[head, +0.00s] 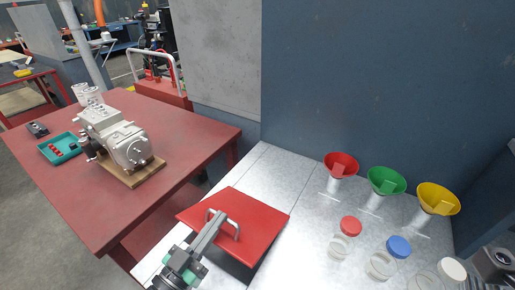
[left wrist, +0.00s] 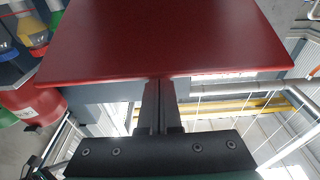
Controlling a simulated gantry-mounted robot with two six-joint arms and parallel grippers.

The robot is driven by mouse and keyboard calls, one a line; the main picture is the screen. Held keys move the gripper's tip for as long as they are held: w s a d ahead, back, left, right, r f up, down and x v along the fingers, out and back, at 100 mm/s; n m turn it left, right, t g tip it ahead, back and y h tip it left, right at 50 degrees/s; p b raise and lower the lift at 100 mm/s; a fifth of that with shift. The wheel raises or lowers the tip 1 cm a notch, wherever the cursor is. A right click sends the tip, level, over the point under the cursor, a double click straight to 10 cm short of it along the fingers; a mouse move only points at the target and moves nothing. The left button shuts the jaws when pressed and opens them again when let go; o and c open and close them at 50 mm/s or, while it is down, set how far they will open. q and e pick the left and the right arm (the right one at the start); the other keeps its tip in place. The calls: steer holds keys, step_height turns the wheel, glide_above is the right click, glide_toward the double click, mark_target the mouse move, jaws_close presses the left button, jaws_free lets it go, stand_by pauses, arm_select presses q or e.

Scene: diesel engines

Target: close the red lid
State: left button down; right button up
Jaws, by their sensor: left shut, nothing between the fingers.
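The red lid (head: 255,220) is a flat square panel with a metal bar handle (head: 237,230), at the near left part of the metal worktop in the head view. A dark gap shows under its near edge, and the lid looks slightly raised or tilted. My left gripper (head: 217,218) is shut and empty, with its fingers beside the handle in the picture; I cannot tell whether they touch it. In the left wrist view a dark red panel (left wrist: 165,40) fills the top, and the shut fingertips (left wrist: 158,84) meet its edge. No right gripper fingers show.
Red, green and yellow funnels (head: 387,180) stand at the right, behind jars with a red cap (head: 350,226), blue cap (head: 399,246) and white cap (head: 453,268). A red table (head: 190,130) with a grey engine (head: 125,142) stands left. A blue-grey wall (head: 390,80) bounds the back.

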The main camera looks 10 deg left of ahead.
stand_by(0.4)
arm_select(q)
steer(key=r+p, duration=0.2)
steer(key=r, duration=0.1)
steer(key=r+p, duration=0.2)
steer(key=shift+w+d+r, duration=0.15)
steer(key=shift+w+r, duration=0.05)
steer(key=shift+w, duration=0.1)
steer(key=shift+s+a+f+b, duration=0.4)
steer(key=shift+s+a+f, duration=0.1)
steer(key=shift+s+f, duration=0.35)
steer(key=v, duration=0.8)
